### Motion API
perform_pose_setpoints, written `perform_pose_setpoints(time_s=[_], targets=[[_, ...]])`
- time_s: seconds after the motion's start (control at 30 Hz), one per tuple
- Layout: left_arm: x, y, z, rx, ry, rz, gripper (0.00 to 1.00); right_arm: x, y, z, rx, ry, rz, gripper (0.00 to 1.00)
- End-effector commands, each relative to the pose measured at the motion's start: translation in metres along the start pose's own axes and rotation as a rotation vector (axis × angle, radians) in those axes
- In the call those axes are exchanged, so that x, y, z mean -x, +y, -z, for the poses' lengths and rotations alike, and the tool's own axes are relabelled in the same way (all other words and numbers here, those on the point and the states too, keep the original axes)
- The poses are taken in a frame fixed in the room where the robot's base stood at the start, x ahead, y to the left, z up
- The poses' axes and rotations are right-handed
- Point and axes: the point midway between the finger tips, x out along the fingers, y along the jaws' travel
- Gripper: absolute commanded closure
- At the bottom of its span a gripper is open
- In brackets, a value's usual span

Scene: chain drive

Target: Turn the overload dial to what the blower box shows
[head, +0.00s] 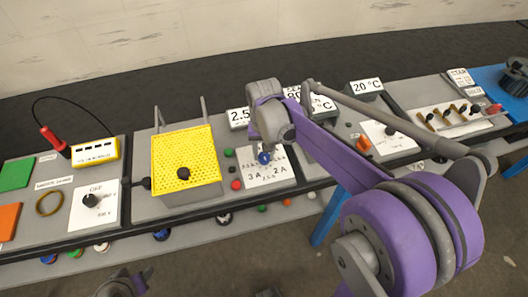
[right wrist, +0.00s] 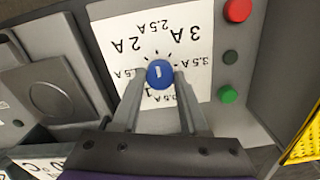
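The blue overload dial (head: 264,157) sits on a white plate (head: 274,178) marked in amps. In the right wrist view, the blue knob (right wrist: 160,73) has a short white mark and lies between my right gripper's fingertips (right wrist: 160,77). Whether the fingers touch it is unclear. The plate's labels (right wrist: 152,24) include 2 A, 2.5 A, 3 A and 3.5 A; lower ones are partly hidden by the fingers. A sign reading 2.5 (head: 238,117) stands behind, its right end hidden by my right gripper (head: 264,150). My left gripper (head: 122,286) is cut off at the bottom edge.
Red (right wrist: 237,9) and green (right wrist: 228,95) buttons flank a dark one beside the plate. A yellow mesh guard (head: 185,155) stands to the left. Signs reading 20 °C (head: 366,86) and a partly hidden 80 °C (head: 322,104) stand at the back. My right arm covers the bench's middle.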

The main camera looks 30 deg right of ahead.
Motion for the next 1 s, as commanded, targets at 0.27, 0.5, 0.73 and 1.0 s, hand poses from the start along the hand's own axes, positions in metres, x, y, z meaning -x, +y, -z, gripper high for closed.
perform_pose_setpoints(time_s=[0.27, 0.5, 0.73, 1.0], targets=[[0.0, 0.0, 0.0, 0.0, 0.0, 0.0, 0.5, 0.0, 0.0, 0.0, 0.001, 0.0, 0.0, 0.27], [0.0, 0.0, 0.0, 0.0, 0.0, 0.0, 0.5, 0.003, 0.0, 0.0, 0.001, 0.0, 0.0, 0.27], [0.003, 0.0, 0.003, 0.0, 0.002, 0.0, 0.5, 0.039, 0.0, 0.0, 0.001, 0.0, 0.0, 0.27], [0.007, 0.0, 0.006, 0.0, 0.005, 0.0, 0.5, 0.09, 0.0, 0.0, 0.0, 0.0, 0.0, 0.27]])
